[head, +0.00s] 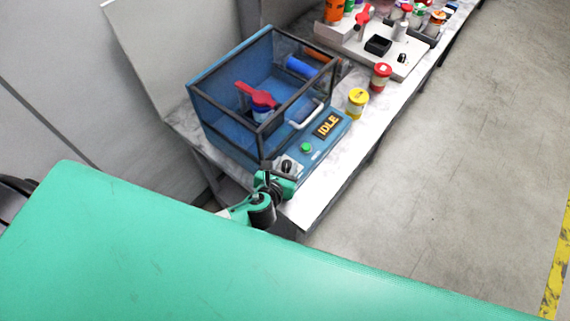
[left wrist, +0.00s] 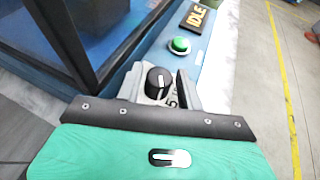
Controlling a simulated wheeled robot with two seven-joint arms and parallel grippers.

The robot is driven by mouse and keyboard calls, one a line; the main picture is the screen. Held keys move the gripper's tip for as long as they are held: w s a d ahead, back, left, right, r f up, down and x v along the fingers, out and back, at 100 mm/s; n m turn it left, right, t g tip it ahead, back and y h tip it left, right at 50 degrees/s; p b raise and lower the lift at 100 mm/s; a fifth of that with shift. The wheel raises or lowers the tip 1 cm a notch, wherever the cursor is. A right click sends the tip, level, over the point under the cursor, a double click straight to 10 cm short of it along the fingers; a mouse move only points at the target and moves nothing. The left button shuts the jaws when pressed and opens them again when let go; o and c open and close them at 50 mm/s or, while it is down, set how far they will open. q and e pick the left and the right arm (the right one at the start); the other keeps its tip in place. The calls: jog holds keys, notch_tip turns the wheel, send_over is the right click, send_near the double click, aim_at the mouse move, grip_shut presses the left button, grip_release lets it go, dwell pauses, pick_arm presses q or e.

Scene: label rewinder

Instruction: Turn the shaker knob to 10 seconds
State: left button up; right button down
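The shaker is a blue box with clear, dark-framed walls (head: 228,128). Its black knob (head: 287,166) sits on the low front panel, beside the green button (head: 306,147). In the left wrist view the knob (left wrist: 158,82) has a white pointer line, with a printed 5 near it; other marks are hidden. My left gripper (head: 273,177) is at the panel's near corner, by the knob. In the left wrist view its fingers (left wrist: 158,88) are apart, with the knob showing between them; I cannot tell whether they touch it. My right gripper is not in view.
The display (head: 327,125) reads IDLE. A white handle (head: 305,114) is on the shaker's front. A yellow-lidded jar (head: 357,102) and a red-lidded jar (head: 381,76) stand farther along the bench. More equipment is at the back. The floor to the right is clear.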

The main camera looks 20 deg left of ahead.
pick_arm(q)
jog(key=c, duration=0.7)
jog(key=n+y, duration=0.3)
jog(key=shift+d, duration=0.3)
jog(key=n+g+y, duration=0.1)
jog(key=y, duration=0.1)
jog(key=n+g+y, duration=0.1)
jog(key=n+y, duration=0.1)
jog(key=shift+w+d+n, duration=0.1)
jog(key=shift+d+n, duration=0.1)
jog(key=shift+n, duration=0.1)
jog(key=n+g+y, duration=0.1)
jog(key=n+y, duration=0.1)
jog(key=n+g+y, duration=0.1)
jog(key=shift+w+d+n+g+y, duration=0.15)
jog(key=shift+n+g+y, duration=0.25)
jog(key=shift+n+g, duration=0.3)
jog(key=shift+y, duration=0.3)
